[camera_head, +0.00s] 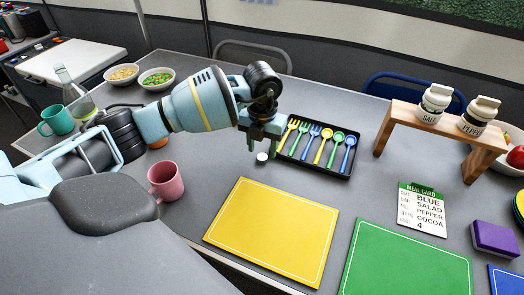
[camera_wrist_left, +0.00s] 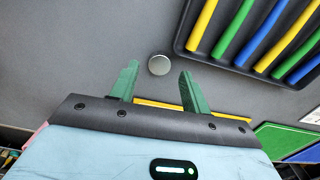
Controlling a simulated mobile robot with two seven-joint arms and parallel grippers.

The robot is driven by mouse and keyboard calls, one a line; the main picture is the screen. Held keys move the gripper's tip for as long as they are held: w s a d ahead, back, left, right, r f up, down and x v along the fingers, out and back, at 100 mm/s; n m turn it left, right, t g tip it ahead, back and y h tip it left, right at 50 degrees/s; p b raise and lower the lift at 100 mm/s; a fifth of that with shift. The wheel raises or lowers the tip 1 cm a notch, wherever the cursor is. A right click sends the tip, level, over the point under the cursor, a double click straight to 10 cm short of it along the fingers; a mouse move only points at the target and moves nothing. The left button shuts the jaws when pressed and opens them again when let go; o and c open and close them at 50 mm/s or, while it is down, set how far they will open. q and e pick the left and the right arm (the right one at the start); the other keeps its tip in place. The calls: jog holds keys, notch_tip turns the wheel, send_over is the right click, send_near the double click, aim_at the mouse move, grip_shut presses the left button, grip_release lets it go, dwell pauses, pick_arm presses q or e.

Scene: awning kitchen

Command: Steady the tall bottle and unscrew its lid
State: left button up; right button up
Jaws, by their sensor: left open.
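The tall bottle (camera_head: 74,92) is clear glass with pale contents and stands upright at the far left, partly behind my left arm. I cannot tell whether its mouth is capped. A small round whitish disc (camera_head: 262,157), which looks like a lid, lies flat on the grey table just below my left gripper (camera_head: 264,146). In the left wrist view the disc (camera_wrist_left: 159,65) sits just beyond the gap between the two green fingers. The left gripper is open and empty, pointing down, well to the right of the bottle. My right gripper is not in view.
A black tray (camera_head: 316,171) of colored utensils lies right beside the left gripper. A pink mug (camera_head: 166,181), a teal mug (camera_head: 57,120) and two bowls (camera_head: 157,78) stand left. A yellow mat (camera_head: 273,230) lies in front; a wooden shelf (camera_head: 440,122) with shakers stands right.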

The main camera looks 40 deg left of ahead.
aim_at(262, 157)
pick_arm(q)
notch_tip(262, 157, up, 10)
jog(key=shift+f+p, duration=0.15)
jog(key=shift+p, duration=0.2)
